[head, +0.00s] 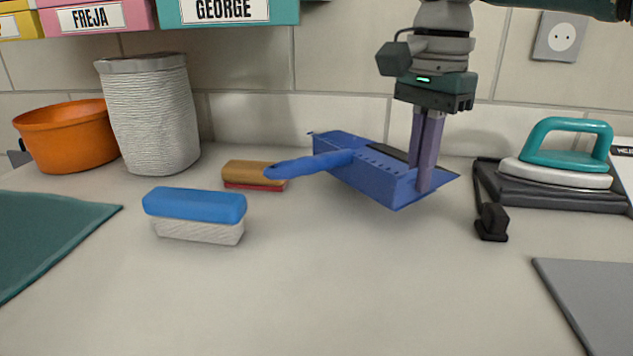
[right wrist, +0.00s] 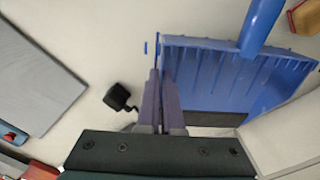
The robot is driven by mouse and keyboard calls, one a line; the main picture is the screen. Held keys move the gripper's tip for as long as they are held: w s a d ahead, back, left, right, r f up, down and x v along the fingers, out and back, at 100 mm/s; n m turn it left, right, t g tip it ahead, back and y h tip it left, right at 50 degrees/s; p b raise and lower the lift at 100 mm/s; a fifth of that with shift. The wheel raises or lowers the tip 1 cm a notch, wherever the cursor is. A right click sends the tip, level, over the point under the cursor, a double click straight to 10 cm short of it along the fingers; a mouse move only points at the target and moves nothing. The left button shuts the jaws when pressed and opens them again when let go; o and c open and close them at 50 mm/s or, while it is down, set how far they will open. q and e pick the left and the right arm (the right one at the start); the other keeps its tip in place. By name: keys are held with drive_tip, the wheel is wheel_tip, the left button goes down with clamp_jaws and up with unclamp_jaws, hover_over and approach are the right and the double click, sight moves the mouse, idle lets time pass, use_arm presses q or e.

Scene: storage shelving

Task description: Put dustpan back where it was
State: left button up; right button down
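The blue dustpan (head: 365,172) is at the middle of the counter in the head view, its handle (head: 308,165) pointing left across the front of a wooden brush. My right gripper (head: 424,188) points down at its right side, fingers close together on the side wall. The right wrist view shows the fingers (right wrist: 162,100) with the dustpan's edge (right wrist: 168,75) between them. The pan looks slightly tilted; I cannot tell whether it touches the counter. My left gripper is not in view.
The wooden brush (head: 250,174) and blue-topped brush (head: 195,214) lie to the left. Behind are an orange bowl (head: 66,137) and a white ribbed pot (head: 152,118). A teal iron (head: 565,155) on its dark stand is at right, with a black plug (head: 491,222). The front middle counter is clear.

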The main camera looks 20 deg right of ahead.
sight(415, 196)
wheel_tip(415, 196, down, 4)
drive_tip(key=shift+f+b, duration=0.25)
drive_tip(key=shift+b, duration=0.25)
drive_tip(key=c, duration=1.5)
unclamp_jaws()
drive_tip(key=shift+f, duration=0.15)
drive_tip(key=o, duration=0.4)
wheel_tip(415, 196, up, 12)
drive_tip(key=shift+r+p, duration=0.2)
drive_tip(key=shift+p, duration=0.85)
